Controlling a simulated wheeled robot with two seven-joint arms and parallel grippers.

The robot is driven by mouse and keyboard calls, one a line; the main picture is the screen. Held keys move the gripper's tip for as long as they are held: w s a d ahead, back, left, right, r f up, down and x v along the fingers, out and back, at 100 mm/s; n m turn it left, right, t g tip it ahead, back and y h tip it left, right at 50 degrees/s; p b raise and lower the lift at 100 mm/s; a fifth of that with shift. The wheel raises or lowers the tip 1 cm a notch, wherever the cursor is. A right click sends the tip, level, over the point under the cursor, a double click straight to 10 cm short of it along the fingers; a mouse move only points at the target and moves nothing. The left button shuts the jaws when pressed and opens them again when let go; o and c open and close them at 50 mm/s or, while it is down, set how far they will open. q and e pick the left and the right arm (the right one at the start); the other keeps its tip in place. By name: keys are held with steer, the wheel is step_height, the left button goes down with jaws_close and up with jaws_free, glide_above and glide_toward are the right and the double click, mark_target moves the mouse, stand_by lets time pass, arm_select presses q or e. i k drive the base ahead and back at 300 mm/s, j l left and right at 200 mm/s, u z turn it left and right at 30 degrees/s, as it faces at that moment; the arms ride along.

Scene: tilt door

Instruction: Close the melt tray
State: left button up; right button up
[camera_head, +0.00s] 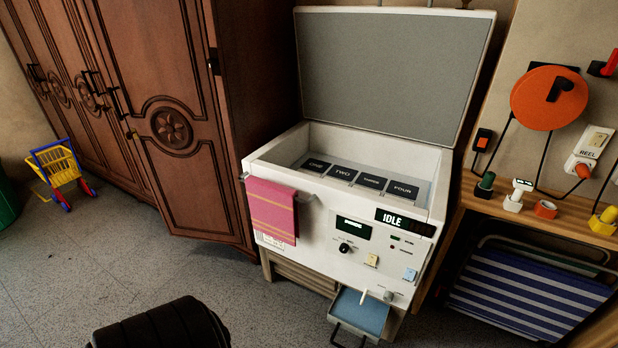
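A white chest-like machine (330,222) stands in the middle with its grey-lined lid (390,65) raised. Low on its front, a melt tray (362,312) with a light blue inside is pulled out towards me. A dark wire-like handle (347,337) hangs at the tray's front edge, partly near the bottom of the picture. A small white lever or spout (369,297) sits above the tray. Neither of my grippers is in view.
A pink striped towel (270,210) hangs on the machine's front left. A wooden wardrobe (165,120) stands at left, its near door slightly ajar. A bench (545,210) with cables stands at right, a striped folded chair (525,290) below. A black ribbed object (160,327) is at the bottom; floor between is clear.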

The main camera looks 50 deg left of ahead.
mark_target(368, 321)
steer(key=u, duration=0.4)
steer(key=k+l+u, duration=0.1)
steer(key=u, duration=0.25)
steer(key=l+u, duration=0.1)
steer(key=u, duration=0.3)
